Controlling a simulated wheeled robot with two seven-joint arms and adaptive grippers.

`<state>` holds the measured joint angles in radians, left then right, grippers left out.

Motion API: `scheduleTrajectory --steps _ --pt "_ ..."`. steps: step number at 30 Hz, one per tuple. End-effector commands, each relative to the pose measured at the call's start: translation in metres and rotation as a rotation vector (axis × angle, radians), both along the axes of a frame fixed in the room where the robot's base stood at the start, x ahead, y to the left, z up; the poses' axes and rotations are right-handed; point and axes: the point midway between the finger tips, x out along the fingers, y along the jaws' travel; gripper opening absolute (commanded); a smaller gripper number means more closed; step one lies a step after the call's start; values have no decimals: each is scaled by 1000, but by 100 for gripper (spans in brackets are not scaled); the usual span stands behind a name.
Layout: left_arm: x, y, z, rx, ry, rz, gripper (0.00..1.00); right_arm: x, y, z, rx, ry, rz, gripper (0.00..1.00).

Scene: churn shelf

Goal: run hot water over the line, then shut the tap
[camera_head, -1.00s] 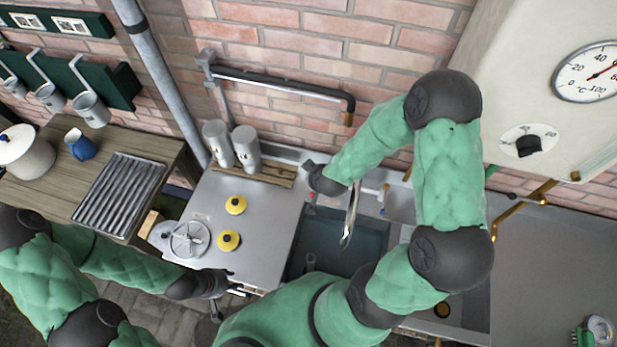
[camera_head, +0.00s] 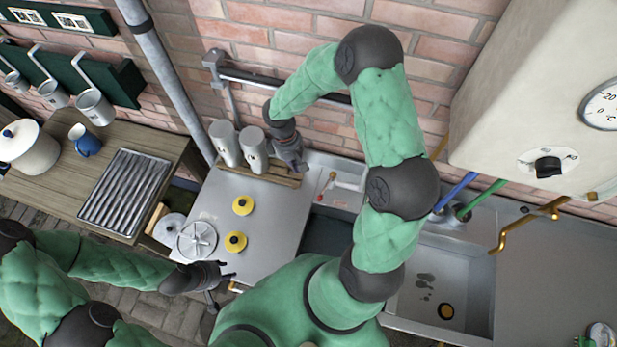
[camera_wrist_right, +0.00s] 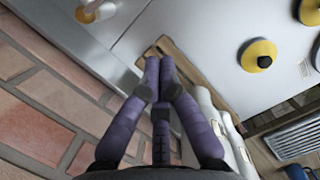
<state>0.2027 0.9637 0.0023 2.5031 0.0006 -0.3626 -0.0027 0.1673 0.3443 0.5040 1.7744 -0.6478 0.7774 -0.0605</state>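My right gripper (camera_head: 290,152) is over the back of the metal counter, beside two grey canisters (camera_head: 238,148) on a wooden board (camera_head: 265,174). In the wrist view its purple fingers (camera_wrist_right: 160,68) are drawn together above the board's end, with nothing visible between them. My left gripper (camera_head: 214,284) is by the counter's front edge, fingers apart and empty. A brass spout (camera_head: 525,228) hangs by the right-hand basin. The cream water heater (camera_head: 530,90) carries a dark knob (camera_head: 548,166) and a partly cropped dial (camera_head: 603,104). A small red-tipped fitting (camera_head: 332,177) sits behind the dark basin. No running water shows.
Two yellow discs (camera_head: 239,222) and a round metal part (camera_head: 197,240) lie on the counter. A ribbed rack (camera_head: 124,190) rests on the wooden table. My right arm hides much of the dark basin.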

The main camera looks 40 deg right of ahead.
Motion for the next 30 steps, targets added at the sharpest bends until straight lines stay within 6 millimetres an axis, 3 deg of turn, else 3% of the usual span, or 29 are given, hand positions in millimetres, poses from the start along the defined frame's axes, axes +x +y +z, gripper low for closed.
scheduleTrajectory --steps 8,23,30 --pt "0 0 1 0 1 0 40 -2 -12 -7 -49 28 15 0" --pt "0 0 3 0 1 0 40 -23 -21 -93 -46 28 15 0" --pt "0 0 12 0 0 0 40 -48 -35 -86 -46 24 14 0"
